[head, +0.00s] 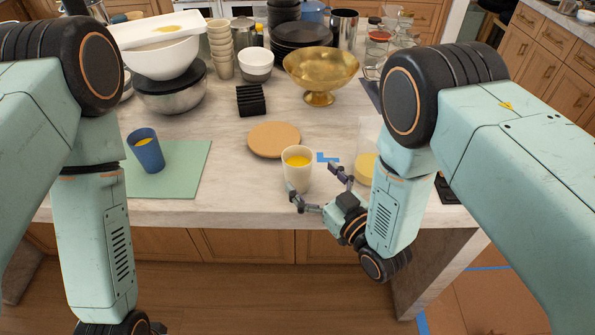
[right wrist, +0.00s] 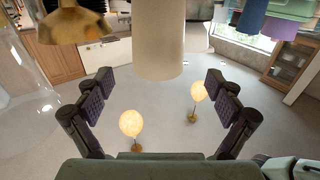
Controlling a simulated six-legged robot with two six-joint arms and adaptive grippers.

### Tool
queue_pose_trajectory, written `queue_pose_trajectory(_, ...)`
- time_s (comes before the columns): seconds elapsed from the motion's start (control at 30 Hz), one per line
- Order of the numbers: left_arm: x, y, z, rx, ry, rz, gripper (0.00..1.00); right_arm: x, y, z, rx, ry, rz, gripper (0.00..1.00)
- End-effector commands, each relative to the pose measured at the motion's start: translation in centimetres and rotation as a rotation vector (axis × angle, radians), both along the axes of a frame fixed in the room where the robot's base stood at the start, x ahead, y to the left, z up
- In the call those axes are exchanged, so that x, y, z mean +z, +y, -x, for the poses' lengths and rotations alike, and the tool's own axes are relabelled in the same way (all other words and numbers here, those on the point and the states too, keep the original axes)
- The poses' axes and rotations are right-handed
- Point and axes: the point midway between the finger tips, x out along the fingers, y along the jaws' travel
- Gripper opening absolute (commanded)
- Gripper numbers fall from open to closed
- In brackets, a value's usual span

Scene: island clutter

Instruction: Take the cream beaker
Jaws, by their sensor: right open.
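The cream beaker (head: 297,178) stands upright near the front edge of the counter, with yellow showing inside it. My right gripper (head: 314,181) is open and empty. In the head view one fingertip is at the beaker's lower front and the other to its right. I cannot tell whether either touches it. In the right wrist view, which appears upside down, the beaker (right wrist: 158,45) lies ahead of and between the spread fingers (right wrist: 155,86). My left arm is at the left, but its gripper is out of view.
A tan round board (head: 273,139) lies just behind the beaker. A clear glass with yellow in it (head: 366,165) stands close to the right, partly behind my arm. A blue cup (head: 146,151) sits on a green mat (head: 190,181). A brass bowl (head: 320,70) and crockery crowd the back.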

Motion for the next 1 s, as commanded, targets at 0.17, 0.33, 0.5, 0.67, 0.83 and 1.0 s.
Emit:
queue_pose_trajectory(0.17, 0.5, 0.0, 0.0, 0.000, 0.000, 0.000, 0.40, 0.2, 1.0, -1.6, 0.000, -0.002, 0.000, 0.93)
queue_pose_trajectory(0.33, 1.1, 0.0, 0.0, 0.000, 0.000, 0.000, 0.40, 0.4, 2.0, -3.6, -0.001, -0.002, 0.000, 0.93)
queue_pose_trajectory(0.5, 1.3, 0.0, 0.0, 0.000, 0.000, 0.000, 0.40, 0.2, 3.1, -5.1, 0.000, -0.001, 0.000, 0.93)
queue_pose_trajectory(0.67, 1.3, 0.0, 0.0, 0.000, 0.000, 0.000, 0.40, 0.1, 3.3, -5.6, -0.001, 0.001, 0.001, 0.93)
queue_pose_trajectory(0.83, 1.3, 0.0, 0.0, 0.000, 0.000, 0.000, 0.40, 0.1, 3.3, -5.6, -0.002, 0.001, 0.001, 0.93)
queue_pose_trajectory(1.0, 1.3, 0.0, 0.0, 0.000, 0.000, 0.000, 0.40, 0.1, 3.3, -5.6, -0.002, 0.000, 0.001, 0.79)
